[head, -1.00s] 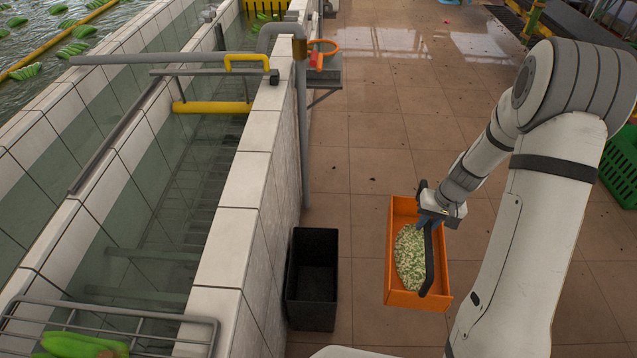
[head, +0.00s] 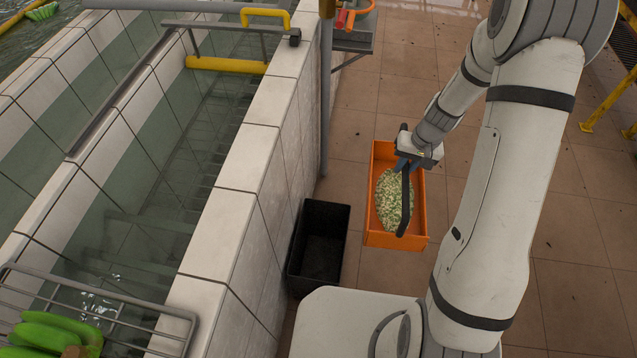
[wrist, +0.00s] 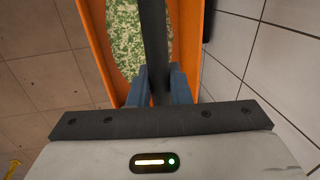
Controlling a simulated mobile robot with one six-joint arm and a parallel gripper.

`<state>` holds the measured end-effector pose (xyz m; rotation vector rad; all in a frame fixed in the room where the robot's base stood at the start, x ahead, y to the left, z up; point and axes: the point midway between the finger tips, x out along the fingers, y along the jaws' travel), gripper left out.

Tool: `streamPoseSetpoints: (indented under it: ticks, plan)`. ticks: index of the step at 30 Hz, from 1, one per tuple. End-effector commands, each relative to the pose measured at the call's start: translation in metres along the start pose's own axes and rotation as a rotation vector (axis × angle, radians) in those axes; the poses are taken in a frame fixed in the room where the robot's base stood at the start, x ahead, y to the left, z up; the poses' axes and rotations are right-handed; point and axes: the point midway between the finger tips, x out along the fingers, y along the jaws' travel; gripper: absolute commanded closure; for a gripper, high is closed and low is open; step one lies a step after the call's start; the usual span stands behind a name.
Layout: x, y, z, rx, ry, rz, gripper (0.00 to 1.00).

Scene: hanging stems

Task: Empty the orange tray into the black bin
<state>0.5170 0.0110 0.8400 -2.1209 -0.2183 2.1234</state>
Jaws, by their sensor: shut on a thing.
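The orange tray (head: 421,205) is at the centre right of the head view, with a heap of pale green and white bits (head: 390,200) in it. A dark handle bar (head: 407,205) runs over the tray. My gripper (head: 405,165) is shut on this bar; the wrist view shows the blue fingers on both sides of the bar (wrist: 153,40). The tray looks about level; I cannot tell its height above the floor. The black bin (head: 320,245) stands on the floor left of the tray, against the tiled wall, and its visible inside looks empty.
A white tiled wall (head: 250,150) of a water basin runs along the left of the bin. A grey pipe (head: 326,100) stands beside it. A wire rack with green bananas (head: 55,335) is at the lower left. Brown tiled floor (head: 580,230) is open to the right.

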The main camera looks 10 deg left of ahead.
Motion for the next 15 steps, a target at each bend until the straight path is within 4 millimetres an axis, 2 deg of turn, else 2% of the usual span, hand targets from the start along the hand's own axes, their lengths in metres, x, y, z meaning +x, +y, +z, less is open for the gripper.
streamPoseSetpoints:
  ticks: [4,8,11,15]
  plan:
    - [0.001,0.000,-0.001,0.003,0.002,0.000,1.00]
    - [0.010,-0.011,-0.003,0.003,0.002,-0.002,1.00]
    - [0.022,-0.025,-0.005,0.004,0.003,-0.004,1.00]
    - [0.044,-0.054,-0.008,0.006,0.004,-0.008,1.00]
